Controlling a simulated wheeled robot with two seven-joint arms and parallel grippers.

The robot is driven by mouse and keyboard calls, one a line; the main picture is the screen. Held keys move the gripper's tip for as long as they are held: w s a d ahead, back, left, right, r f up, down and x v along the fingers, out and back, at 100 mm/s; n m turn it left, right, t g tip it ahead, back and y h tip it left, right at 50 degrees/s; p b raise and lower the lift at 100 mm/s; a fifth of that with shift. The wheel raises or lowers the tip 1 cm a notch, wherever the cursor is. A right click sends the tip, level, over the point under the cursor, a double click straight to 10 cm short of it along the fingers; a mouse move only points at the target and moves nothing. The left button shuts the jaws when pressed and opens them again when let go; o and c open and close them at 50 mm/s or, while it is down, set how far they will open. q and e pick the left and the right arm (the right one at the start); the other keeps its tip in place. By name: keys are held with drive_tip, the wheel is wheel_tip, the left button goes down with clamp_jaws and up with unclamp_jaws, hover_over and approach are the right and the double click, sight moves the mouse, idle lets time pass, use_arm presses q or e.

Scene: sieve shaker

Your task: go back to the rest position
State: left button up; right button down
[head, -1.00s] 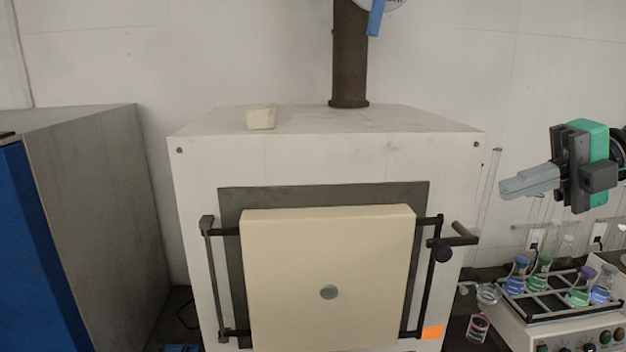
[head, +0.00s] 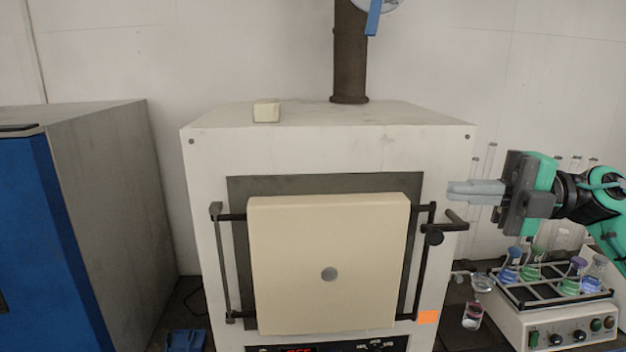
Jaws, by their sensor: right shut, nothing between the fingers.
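My right gripper (head: 452,192) is in the head view at the right, its arm coming in from the right edge. Its pale grey fingers are together, point left and hold nothing. The fingertips show in front of the furnace's right edge, near the black door handle (head: 457,221). The furnace (head: 212,165) is a white box with a cream door (head: 328,240), which is shut against its front. My left gripper is not in view.
A shaker (head: 510,325) holding several stoppered flasks stands below my right arm, with a small glass beaker (head: 472,316) beside it. A blue and grey cabinet (head: 100,200) stands at the left. A small cream block (head: 267,112) lies on the furnace top.

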drive_tip(key=w+a+f+m+t+h, duration=0.1)
drive_tip(key=w+f+m+t, duration=0.2)
drive_tip(key=f+m+t, duration=0.45)
drive_tip(key=w+a+f+m+t+h, duration=0.15)
drive_tip(key=w+f+m+t, duration=0.25)
drive_tip(key=m+t, duration=0.7)
drive_tip(key=s+d+f+m+g+h, duration=0.1)
drive_tip(key=s+d+f+m+h, duration=0.15)
drive_tip(key=f+m+h, duration=0.65)
drive_tip(key=s+d+f+m+g+h, duration=0.1)
drive_tip(key=d+f+m+h, duration=0.4)
drive_tip(key=f, duration=0.8)
drive_tip(key=s+a+f+m+g+h, duration=0.1)
drive_tip(key=s+a+f+g, duration=0.1)
drive_tip(key=s+f+g, duration=0.75)
drive_tip(key=s+a+f+g+h, duration=0.1)
drive_tip(key=s+f+g, duration=0.3)
drive_tip(key=s+f, duration=1)
drive_tip(key=s+f+g, duration=0.1)
drive_tip(key=s+f, duration=0.1)
drive_tip(key=f, duration=1.2)
drive_tip(key=s+f, duration=0.2)
drive_tip(key=f, duration=1.2)
drive_tip(key=s+d+f+g, duration=0.1)
drive_tip(key=s+d+f, duration=0.2)
drive_tip(key=s+f, duration=1.6)
drive_tip(key=shift+d+f+g, duration=0.15)
drive_tip(key=shift+f+g, duration=0.15)
drive_tip(key=shift+f, duration=0.35)
